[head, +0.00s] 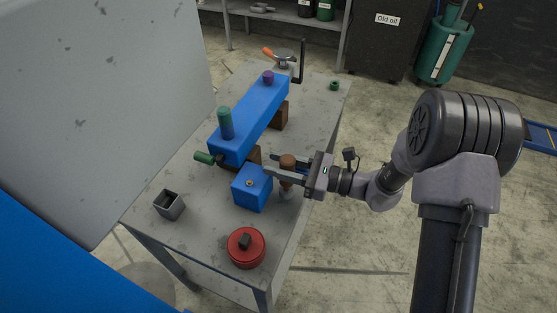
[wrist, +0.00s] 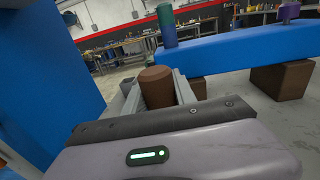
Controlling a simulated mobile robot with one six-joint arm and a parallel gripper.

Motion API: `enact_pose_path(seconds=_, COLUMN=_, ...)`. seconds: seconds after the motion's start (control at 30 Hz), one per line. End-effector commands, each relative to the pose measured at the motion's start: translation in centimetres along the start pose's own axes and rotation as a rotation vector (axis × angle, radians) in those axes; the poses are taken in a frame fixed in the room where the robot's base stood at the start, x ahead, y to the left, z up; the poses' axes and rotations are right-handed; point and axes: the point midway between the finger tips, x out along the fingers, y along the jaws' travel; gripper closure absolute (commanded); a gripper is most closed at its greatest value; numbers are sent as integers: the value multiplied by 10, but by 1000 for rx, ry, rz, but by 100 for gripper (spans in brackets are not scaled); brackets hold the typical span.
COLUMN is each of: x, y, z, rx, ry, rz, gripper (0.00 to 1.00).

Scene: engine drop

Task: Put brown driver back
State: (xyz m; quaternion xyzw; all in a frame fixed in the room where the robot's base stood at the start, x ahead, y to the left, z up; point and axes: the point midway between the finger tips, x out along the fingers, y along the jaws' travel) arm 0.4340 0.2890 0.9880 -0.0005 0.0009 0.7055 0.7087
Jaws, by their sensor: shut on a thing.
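The brown driver (head: 287,163) shows its brown handle between the fingers of my gripper (head: 279,172). My gripper is shut on it at the right edge of the table, beside the blue box. The handle is roughly upright in the head view. In the wrist view the brown handle (wrist: 157,86) stands between the two grey fingers, its round top facing up. Its lower part is hidden by the fingers and my gripper body.
The blue box (head: 249,192) stands close to the fingers. A long blue beam (head: 258,115) lies on brown blocks, with a green cylinder (head: 225,122) upright on it. A red round can (head: 246,248) and a grey open cup (head: 169,205) stand at the front of the table (head: 205,232).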

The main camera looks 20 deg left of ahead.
Motion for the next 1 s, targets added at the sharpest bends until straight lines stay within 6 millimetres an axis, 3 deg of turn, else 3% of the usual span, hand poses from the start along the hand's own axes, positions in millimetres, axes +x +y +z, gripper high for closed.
enact_pose_path(seconds=0.1, x=0, y=0, z=-11, rx=0, ry=0, rz=0, gripper=100)
enact_pose_path(seconds=0.97, x=0, y=0, z=-20, rx=0, ry=0, rz=0, gripper=100)
enact_pose_path(seconds=1.0, x=0, y=0, z=-20, rx=0, ry=0, rz=0, gripper=62)
